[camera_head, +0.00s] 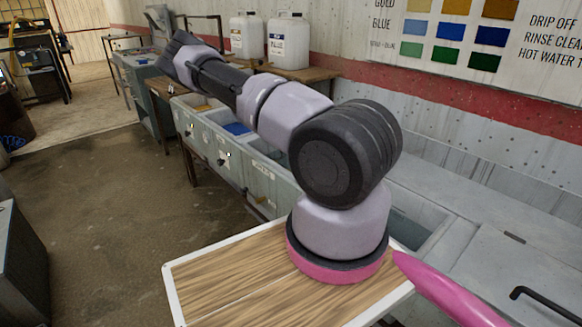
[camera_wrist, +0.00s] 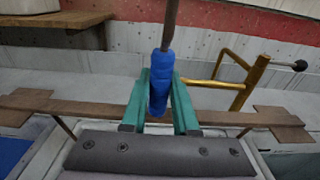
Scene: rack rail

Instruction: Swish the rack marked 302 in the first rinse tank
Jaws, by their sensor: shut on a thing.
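My gripper (camera_wrist: 160,90) has teal fingers shut on a blue-wrapped grip (camera_wrist: 160,85) on a dark upright rod. Behind the fingers runs a long brown crossbar (camera_wrist: 225,118) with wide flat ends and thin rods going down from it, seemingly the rack's hanger. No number 302 is readable, and the rack's lower part is hidden. In the head view my arm reaches to the back left over the row of tanks (camera_head: 237,165). I cannot tell which is the first rinse tank.
A brass-coloured rail (camera_wrist: 236,85) with a black knob stands right of the grip. Two white jugs (camera_head: 289,42) stand on a wooden shelf (camera_head: 308,74) by the wall. A wood-topped surface (camera_head: 235,275) lies in front. The floor (camera_head: 95,200) left of the tanks is clear.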

